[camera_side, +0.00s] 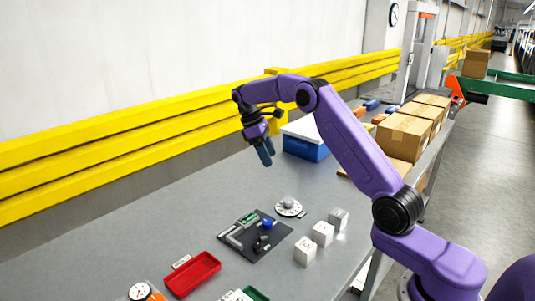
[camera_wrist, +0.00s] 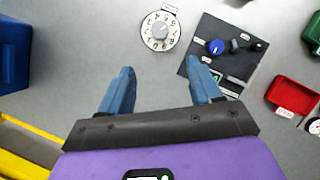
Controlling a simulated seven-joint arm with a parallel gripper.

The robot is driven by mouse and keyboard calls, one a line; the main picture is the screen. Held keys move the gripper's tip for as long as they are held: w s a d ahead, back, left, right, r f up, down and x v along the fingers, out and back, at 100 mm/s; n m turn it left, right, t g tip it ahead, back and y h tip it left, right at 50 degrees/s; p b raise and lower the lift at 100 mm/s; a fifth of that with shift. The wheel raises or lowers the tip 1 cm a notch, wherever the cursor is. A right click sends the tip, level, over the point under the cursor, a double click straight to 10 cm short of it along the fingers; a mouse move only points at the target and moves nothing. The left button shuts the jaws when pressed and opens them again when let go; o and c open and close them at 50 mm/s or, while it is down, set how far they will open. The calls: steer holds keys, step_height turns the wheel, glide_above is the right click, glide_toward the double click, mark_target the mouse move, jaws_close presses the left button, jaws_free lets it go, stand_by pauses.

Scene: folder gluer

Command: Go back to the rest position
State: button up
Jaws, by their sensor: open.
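My gripper (camera_side: 265,153) hangs above the grey table, pointing down, with nothing touching it. In the wrist view my gripper (camera_wrist: 160,78) shows two blue fingers spread apart with only bare table between them. Below it lies a black panel (camera_side: 236,244) with a blue knob (camera_side: 267,223), a green part and dark fittings. The panel also shows in the wrist view (camera_wrist: 262,62), partly behind the right finger. A round white numbered dial (camera_side: 289,207) with a grey knob sits behind the panel; it also shows in the wrist view (camera_wrist: 160,30).
A red tray (camera_side: 192,275) and a gauge (camera_side: 139,291) lie at the front. Several pale cubes (camera_side: 322,234) stand right of the panel. A blue box with a white lid (camera_side: 304,146) and cardboard boxes (camera_side: 403,136) stand behind. Yellow rails (camera_side: 100,145) run along the wall. The left table is clear.

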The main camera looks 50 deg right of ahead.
steer(key=s+a+r+n+t, duration=0.2)
steer(key=s+a, duration=0.5)
steer(key=a, duration=0.2)
steer(key=s+a+r+n+t, duration=0.1)
steer(key=s+a+r, duration=0.1)
steer(key=s+a, duration=0.65)
steer(key=s+a+f+n+t+y, duration=0.1)
steer(key=s+f+n+y, duration=0.1)
steer(key=s, duration=2.2)
steer(key=shift+s+f+n+y, duration=0.15)
steer(key=shift+f+n+y, duration=0.3)
steer(key=shift+n, duration=0.15)
